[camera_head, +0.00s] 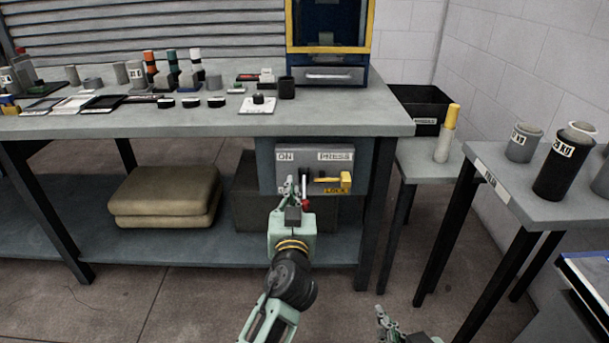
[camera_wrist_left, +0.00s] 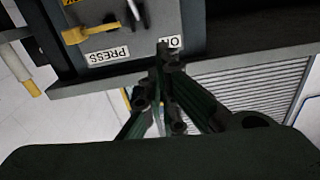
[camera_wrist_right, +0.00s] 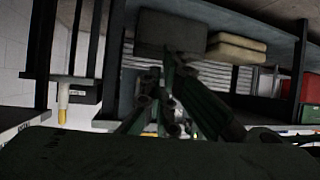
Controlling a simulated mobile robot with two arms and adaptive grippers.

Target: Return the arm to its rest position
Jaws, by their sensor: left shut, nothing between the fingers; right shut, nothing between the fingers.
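My left gripper (camera_head: 290,187) is shut and empty. In the head view it is in front of the left part of the grey control box (camera_head: 266,165) under the bench. In the left wrist view its fingers (camera_wrist_left: 163,55) meet close to the ON label (camera_wrist_left: 174,42); whether they touch the box I cannot tell. The box carries a PRESS label (camera_head: 336,156), a red-tipped lever (camera_head: 306,200) and a yellow lock handle (camera_head: 333,183). My right gripper (camera_head: 382,315) is low at the bottom edge of the head view. It is shut and empty in the right wrist view (camera_wrist_right: 170,60).
The workbench (camera_head: 350,110) holds several small parts and a blue-yellow machine (camera_head: 330,75). A beige cushion (camera_head: 165,195) lies on the lower shelf. A side table (camera_head: 515,190) with dark cylinders and a black bin (camera_head: 425,105) stand right. Floor in front of the bench is clear.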

